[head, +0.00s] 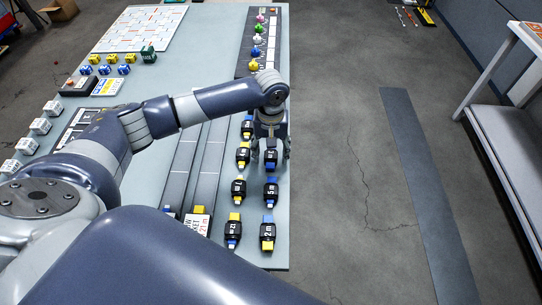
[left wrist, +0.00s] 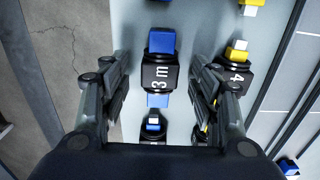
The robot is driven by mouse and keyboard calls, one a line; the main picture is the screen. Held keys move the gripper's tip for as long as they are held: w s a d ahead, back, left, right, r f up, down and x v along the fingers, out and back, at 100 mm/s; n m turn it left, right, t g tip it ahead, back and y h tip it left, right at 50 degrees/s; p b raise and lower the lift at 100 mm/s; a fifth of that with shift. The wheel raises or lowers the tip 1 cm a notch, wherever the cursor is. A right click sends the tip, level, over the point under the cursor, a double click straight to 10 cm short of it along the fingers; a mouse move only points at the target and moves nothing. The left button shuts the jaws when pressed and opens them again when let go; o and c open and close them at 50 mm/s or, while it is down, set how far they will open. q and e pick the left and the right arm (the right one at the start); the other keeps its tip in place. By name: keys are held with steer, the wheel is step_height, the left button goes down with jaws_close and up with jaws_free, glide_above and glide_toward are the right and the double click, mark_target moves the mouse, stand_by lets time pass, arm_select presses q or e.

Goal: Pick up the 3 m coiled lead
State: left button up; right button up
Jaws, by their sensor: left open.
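The 3 m coiled lead (left wrist: 160,76) is a black block labelled "3 m" with a blue end. In the left wrist view it lies on the table between my left gripper's spread fingers. My left gripper (left wrist: 162,100) is open, with one finger on each side of the lead and visible gaps to it. In the head view the gripper (head: 269,147) points down over the right-hand column of leads, near the table's right edge. The lead (head: 271,158) shows there partly, between the fingers. My right gripper is not in view.
Other black leads with blue or yellow ends stand close by, including a 5 m lead (head: 270,192) and a 2 m lead (head: 267,236). A yellow-ended lead (left wrist: 235,74) is close beside the right finger in the wrist view. Grey rails (head: 210,160) lie left of the leads.

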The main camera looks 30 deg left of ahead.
arm_select(q)
steer(key=shift+f, duration=0.25)
steer(key=c, duration=1.2)
steer(key=shift+o, duration=0.2)
steer(key=shift+r, duration=0.2)
